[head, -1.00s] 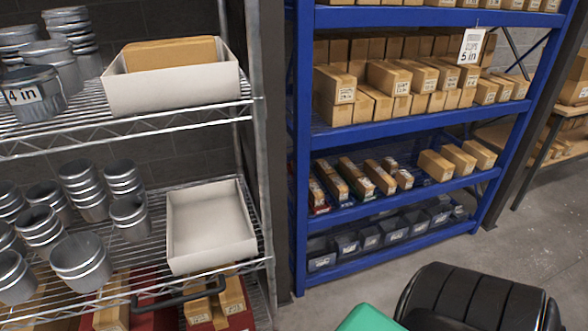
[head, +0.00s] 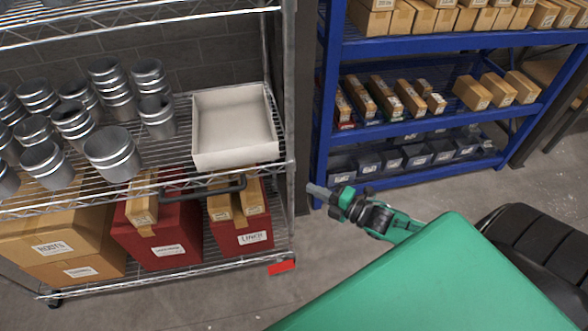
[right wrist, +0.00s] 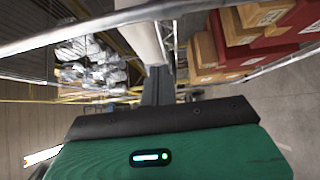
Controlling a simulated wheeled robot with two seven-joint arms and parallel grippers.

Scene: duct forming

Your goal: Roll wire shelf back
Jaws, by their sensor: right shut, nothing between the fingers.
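The wire shelf (head: 150,189) fills the left of the head view, with metal wire decks and a caster (head: 55,298) at its lower left. A black handle (head: 205,190) runs along the front of its middle deck. My right gripper (head: 312,188) is shut and empty, just right of the shelf's front right post in the picture; I cannot tell the exact depth gap. In the right wrist view its dark fingers (right wrist: 157,85) point ahead, with a blurred wire deck edge (right wrist: 120,20) close across the top. My left gripper is out of view.
The middle deck bears metal duct pieces (head: 112,155) and a white tray (head: 235,125). Red boxes (head: 160,240) and cardboard boxes (head: 62,245) sit on the bottom deck. A blue rack (head: 430,121) with small boxes stands right. Concrete floor (head: 200,305) is clear in front.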

